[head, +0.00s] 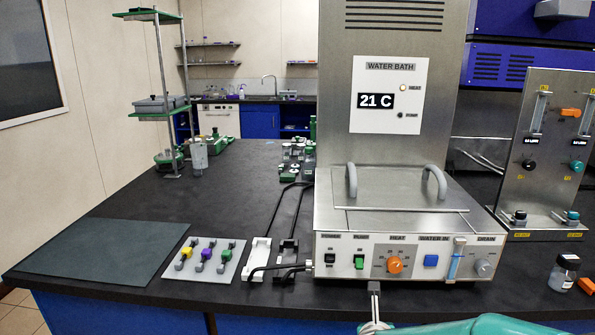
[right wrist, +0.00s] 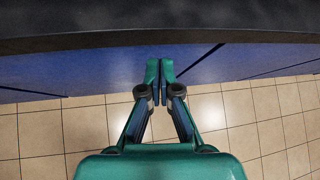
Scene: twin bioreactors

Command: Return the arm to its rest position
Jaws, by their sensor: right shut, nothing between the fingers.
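My right gripper (right wrist: 160,82) shows in the right wrist view, with its two green fingertips together and nothing between them. It is in front of the blue side of the bench, below the dark bench edge (right wrist: 160,32), with tiled floor beneath. A green part of my own arm (head: 480,326) shows along the bottom of the head view, in front of the bench edge. My left gripper is in neither view.
The water bath (head: 390,205) reads 21 C and stands near the bench's front edge. Left of it lie a plate with several coloured clamps (head: 229,268) and a dark mat (head: 100,248). A small bottle (head: 563,273) stands right of the bath, near an orange piece (head: 587,286).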

